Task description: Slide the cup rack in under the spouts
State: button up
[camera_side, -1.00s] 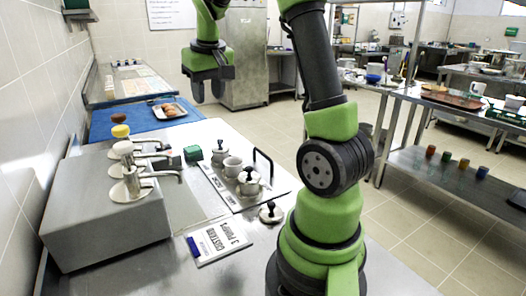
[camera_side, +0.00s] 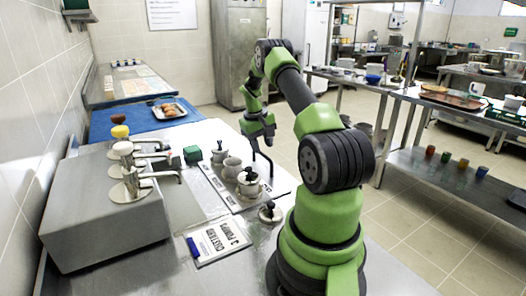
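The cup rack (camera_side: 212,181) is a flat metal tray on the counter with a black arched handle (camera_side: 271,168) at its right side. It holds several small metal cups (camera_side: 232,166), some with black-knobbed lids. The spouts (camera_side: 165,174) stick out to the right from a steel dispenser box (camera_side: 95,215), left of the rack, with a gap of bare counter between. My gripper (camera_side: 260,147) points down just above the handle, its fingers apart. Whether the fingers are around the handle bar or touching it is too small to tell.
A loose black-knobbed lid (camera_side: 270,213) lies in front of the rack. A sign reading custard, 3 pumps (camera_side: 218,241) lies at the front. A food tray (camera_side: 168,112) is on the blue surface further back.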

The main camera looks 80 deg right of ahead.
jog(key=shift+s+d+f, duration=0.1)
jog(key=shift+f, duration=0.6)
jog(key=shift+s+d+f, duration=0.1)
jog(key=shift+f, duration=0.6)
grip_shut()
jog(key=w+a, duration=1.3)
jog(key=shift+w+a, duration=0.1)
grip_release()
jog(key=shift+r, duration=0.1)
notch_tip(320, 180, up, 10)
jog(key=w+a, duration=0.1)
jog(key=shift+w+a, duration=0.15)
